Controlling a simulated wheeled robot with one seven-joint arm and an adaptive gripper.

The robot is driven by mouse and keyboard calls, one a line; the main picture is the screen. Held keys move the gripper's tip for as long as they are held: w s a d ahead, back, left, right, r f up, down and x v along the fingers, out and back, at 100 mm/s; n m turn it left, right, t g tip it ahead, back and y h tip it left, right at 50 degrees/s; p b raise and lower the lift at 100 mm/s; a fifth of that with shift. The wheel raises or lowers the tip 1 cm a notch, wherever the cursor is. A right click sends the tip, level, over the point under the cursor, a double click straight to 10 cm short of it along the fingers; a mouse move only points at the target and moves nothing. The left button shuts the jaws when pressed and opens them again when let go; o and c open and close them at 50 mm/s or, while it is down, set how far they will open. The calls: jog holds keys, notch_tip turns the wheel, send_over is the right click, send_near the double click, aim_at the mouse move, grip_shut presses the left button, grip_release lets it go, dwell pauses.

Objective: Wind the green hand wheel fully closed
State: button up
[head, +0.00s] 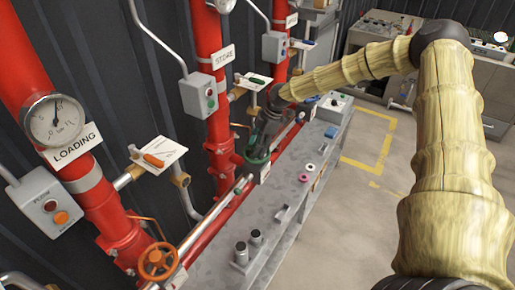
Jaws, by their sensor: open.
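The green hand wheel (252,162) is low on the middle red pipe, by the one labelled STORE (224,57). Only part of its rim shows, because my gripper (260,148) covers the rest. My gripper is dark, points downward and is right at the wheel. Its jaws are open. The fingertips overlap the wheel in the picture, and I cannot tell whether they touch it. How far the wheel is turned cannot be seen.
An orange hand wheel (157,261) is on the near LOADING pipe (92,190), below a round gauge (55,120). A grey bench (285,215) with small fittings runs along the pipes. Grey button boxes (198,95) stand out nearby. Open floor (350,220) lies to the right.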

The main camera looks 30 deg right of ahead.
jog(key=shift+w+f+n+g+b, duration=0.15)
jog(key=shift+f+n+g+b, duration=0.2)
jog(key=shift+n, duration=0.55)
jog(key=n, duration=0.1)
jog(key=n+g+b, duration=0.1)
jog(key=n, duration=0.1)
jog(key=n+g, duration=0.1)
jog(key=shift+w+r+n, duration=0.1)
jog(key=shift+r+n, duration=0.15)
jog(key=shift+n, duration=0.15)
jog(key=n+g+b, duration=0.1)
jog(key=n, duration=0.2)
jog(key=shift+a+h, duration=0.15)
jog(key=shift+h, duration=0.15)
jog(key=n+g+h, duration=0.1)
jog(key=n, duration=0.2)
jog(key=shift+w+n, duration=0.1)
jog(key=shift+n, duration=0.3)
